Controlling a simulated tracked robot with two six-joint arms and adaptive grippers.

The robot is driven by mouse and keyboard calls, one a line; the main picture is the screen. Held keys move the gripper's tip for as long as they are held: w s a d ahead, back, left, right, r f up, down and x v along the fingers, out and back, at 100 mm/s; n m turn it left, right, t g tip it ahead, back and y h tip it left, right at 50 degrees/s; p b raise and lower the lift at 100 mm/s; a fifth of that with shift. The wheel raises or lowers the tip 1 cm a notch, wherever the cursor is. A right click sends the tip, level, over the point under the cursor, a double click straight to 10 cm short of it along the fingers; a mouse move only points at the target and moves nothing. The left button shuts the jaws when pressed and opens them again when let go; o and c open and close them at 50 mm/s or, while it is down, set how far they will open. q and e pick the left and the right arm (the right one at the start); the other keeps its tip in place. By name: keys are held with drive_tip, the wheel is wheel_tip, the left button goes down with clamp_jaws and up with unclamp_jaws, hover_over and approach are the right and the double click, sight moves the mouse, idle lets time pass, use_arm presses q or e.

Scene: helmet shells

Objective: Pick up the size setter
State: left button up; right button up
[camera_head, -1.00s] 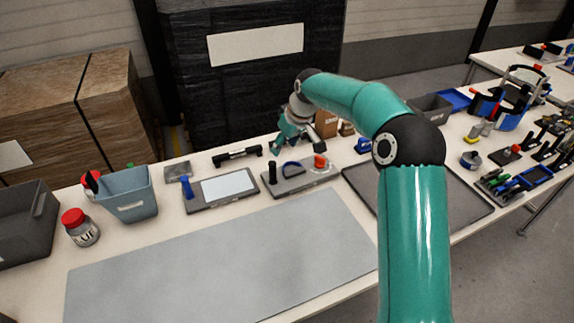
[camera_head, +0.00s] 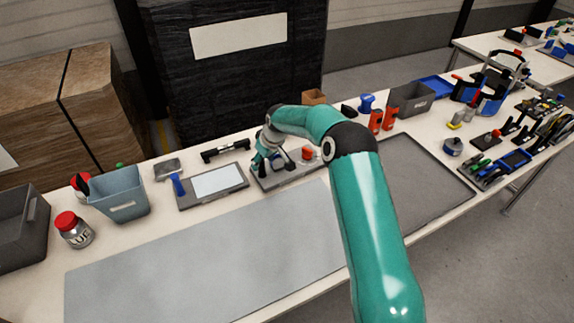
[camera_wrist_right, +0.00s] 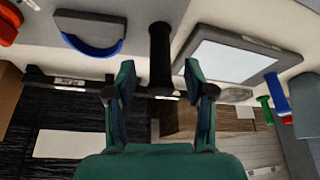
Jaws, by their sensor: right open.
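My right gripper (camera_head: 268,166) is open and low over the grey holder plate (camera_head: 292,180) near the back of the table. In the right wrist view its two fingers (camera_wrist_right: 158,88) stand on either side of a dark upright handle (camera_wrist_right: 160,48), with gaps to both. No label shows which part is the size setter; this handle is the thing between the fingers. The gripper largely hides the handle in the head view. My left gripper is out of view.
A grey plate with a pale panel (camera_head: 218,182) lies left of the holder. A black bar (camera_head: 225,150) lies behind. A blue bin (camera_head: 120,195) and red-lidded jar (camera_head: 73,230) stand left. Red-orange bottles (camera_head: 376,121) stand right. The grey mat (camera_head: 200,260) in front is clear.

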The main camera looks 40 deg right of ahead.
sight(261, 165)
drive_tip(key=shift+p+x, duration=0.55)
drive_tip(key=shift+x, duration=1.25)
clamp_jaws()
